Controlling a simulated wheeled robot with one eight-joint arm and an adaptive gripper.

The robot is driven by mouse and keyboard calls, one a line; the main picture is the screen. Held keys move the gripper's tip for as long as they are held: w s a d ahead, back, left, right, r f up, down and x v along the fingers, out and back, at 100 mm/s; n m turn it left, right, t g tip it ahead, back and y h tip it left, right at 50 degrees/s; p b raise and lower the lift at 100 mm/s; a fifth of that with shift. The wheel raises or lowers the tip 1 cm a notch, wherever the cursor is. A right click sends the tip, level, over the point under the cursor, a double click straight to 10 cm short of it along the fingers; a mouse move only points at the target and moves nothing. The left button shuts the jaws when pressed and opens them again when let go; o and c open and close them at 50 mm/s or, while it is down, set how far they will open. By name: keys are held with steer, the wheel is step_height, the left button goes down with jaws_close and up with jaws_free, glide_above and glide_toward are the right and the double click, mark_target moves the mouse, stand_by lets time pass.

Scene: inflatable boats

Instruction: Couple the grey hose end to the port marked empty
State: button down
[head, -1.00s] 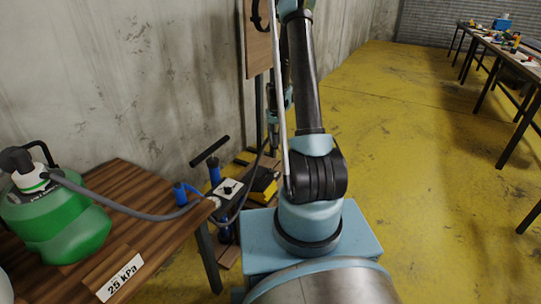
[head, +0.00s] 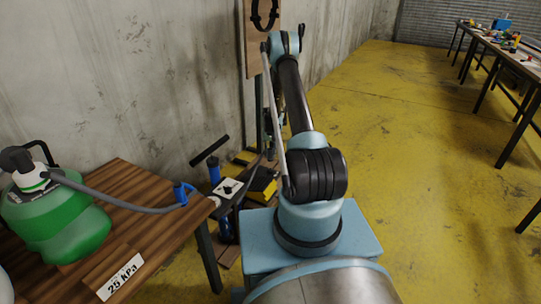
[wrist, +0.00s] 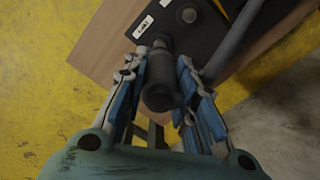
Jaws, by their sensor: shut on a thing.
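My gripper (wrist: 157,78) is shut on a dark grey hose end (wrist: 160,80), which sits between its blue-padded fingers. The hose end's far tip overlaps a dark panel (wrist: 206,36) in the wrist view. Whether it touches the panel I cannot tell. A round dark fitting (wrist: 188,14) stands on the panel, beside a small white label (wrist: 143,27) whose text is too small to read.
A wooden table (head: 150,205) at left holds a green inflatable (head: 60,225), a grey hose with a blue connector (head: 181,193) and a "25 kPa" sign (head: 121,277). A board (head: 257,40) stands by the wall. Yellow floor at right is clear up to distant workbenches (head: 505,50).

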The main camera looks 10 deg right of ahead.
mark_target(270, 160)
steer(key=shift+w+f, duration=0.1)
steer(key=shift+f, duration=3.1)
steer(key=shift+w+f, duration=0.1)
steer(key=shift+f, duration=0.8)
steer(key=c, duration=1.2)
jaws_free()
steer(key=shift+r, duration=0.1)
step_height(270, 160, up, 12)
steer(key=shift+f, duration=0.15)
